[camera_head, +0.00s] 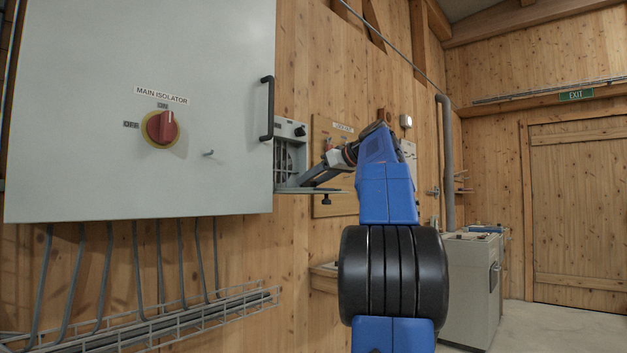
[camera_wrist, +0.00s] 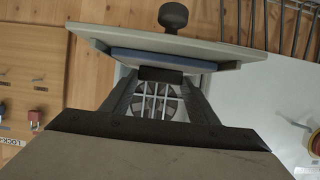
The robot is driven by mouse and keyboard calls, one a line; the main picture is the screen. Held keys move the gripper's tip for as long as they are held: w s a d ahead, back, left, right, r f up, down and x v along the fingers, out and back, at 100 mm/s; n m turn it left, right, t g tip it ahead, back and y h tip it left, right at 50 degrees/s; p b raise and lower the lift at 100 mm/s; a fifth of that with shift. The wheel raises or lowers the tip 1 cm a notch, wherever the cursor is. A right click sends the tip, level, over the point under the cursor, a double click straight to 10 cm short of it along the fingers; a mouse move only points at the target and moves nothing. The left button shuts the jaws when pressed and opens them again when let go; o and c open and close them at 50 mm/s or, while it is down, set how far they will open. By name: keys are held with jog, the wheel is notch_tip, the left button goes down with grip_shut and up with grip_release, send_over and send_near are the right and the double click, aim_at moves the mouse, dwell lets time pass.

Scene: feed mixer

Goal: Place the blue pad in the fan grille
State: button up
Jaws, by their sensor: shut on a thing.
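The fan grille (camera_head: 284,158) is in an open grey housing on the right side of the cabinet. In the wrist view the grille (camera_wrist: 158,102) shows between my fingers as bars over a round fan. Its grey cover (camera_wrist: 95,33) hangs open, about level, with a black knob (camera_wrist: 173,15) on its outer side. The blue pad (camera_wrist: 130,56) lies flat close along the cover's inner face, in front of the grille. My gripper (camera_wrist: 160,74) is shut on a dark piece at the pad's near edge. In the head view my gripper (camera_head: 300,182) reaches in over the cover; the pad is hidden there.
The cabinet (camera_head: 80,90) with a black handle (camera_head: 267,108) and red isolator switch (camera_head: 161,127) stands left of the housing. A wooden lockout board (camera_head: 325,205) is on the wall to the right. Cables and a wire tray (camera_head: 200,312) run below the cabinet.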

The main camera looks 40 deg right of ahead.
jog(key=o, duration=1.1)
jog(key=shift+s+r, duration=0.1)
jog(key=shift+r, duration=0.1)
jog(key=v, duration=1.1)
jog(key=shift+s+r, duration=0.1)
jog(key=shift+s, duration=0.3)
